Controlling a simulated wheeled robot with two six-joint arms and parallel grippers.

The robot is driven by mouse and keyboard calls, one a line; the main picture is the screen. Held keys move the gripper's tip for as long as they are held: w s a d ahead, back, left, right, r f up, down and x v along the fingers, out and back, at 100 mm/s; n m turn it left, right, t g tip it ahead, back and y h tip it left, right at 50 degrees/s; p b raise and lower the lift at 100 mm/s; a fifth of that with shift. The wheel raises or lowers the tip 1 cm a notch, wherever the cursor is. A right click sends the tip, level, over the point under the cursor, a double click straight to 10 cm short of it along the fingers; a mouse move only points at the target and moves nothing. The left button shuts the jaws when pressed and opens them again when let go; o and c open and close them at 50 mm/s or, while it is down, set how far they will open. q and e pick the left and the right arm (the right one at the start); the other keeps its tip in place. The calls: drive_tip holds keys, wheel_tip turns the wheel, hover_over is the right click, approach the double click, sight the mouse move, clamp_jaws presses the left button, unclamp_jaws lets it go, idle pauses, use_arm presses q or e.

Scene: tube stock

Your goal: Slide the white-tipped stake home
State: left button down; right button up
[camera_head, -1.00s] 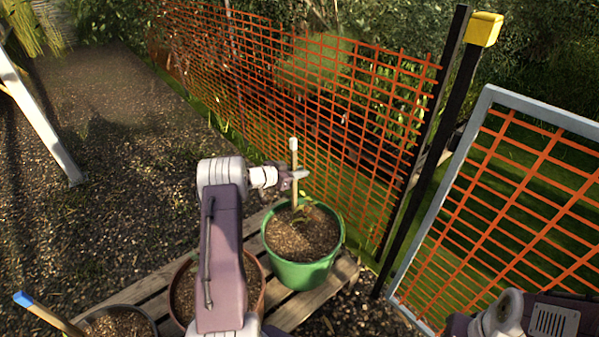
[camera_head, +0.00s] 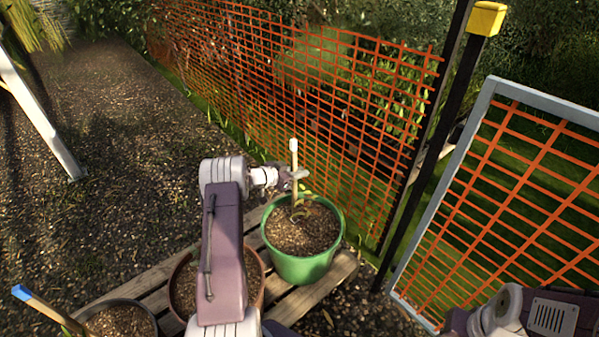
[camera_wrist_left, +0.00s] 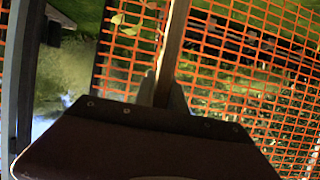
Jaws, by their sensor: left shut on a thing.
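The white-tipped stake (camera_head: 294,158) stands about upright over the green pot (camera_head: 305,266) in the head view. Its lower end is among the small plant's leaves (camera_head: 303,205) near the soil, and I cannot tell whether it is in the soil. My left gripper (camera_head: 297,175) is shut on the stake, a little below its white tip. In the left wrist view the stake (camera_wrist_left: 172,45) runs up from between the fingers (camera_wrist_left: 162,92). My right arm shows at the lower right of the head view, but its gripper is out of view.
The green pot stands on a wooden pallet (camera_head: 330,290) beside a brown pot (camera_head: 255,283). A blue-tipped stake (camera_head: 42,306) leans at the lower left. Orange mesh fencing (camera_head: 300,90) stands close behind the stake. A grey-framed mesh panel (camera_head: 440,215) and dark post (camera_head: 428,180) are right.

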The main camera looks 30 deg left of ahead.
use_arm(q)
drive_tip(key=shift+f+b, duration=0.7)
drive_tip(key=shift+f, duration=0.85)
drive_tip(key=c, duration=1.3)
unclamp_jaws()
use_arm(e)
drive_tip(key=shift+f, duration=0.65)
use_arm(q)
drive_tip(key=shift+r, duration=0.1)
use_arm(e)
drive_tip(key=shift+r, duration=0.1)
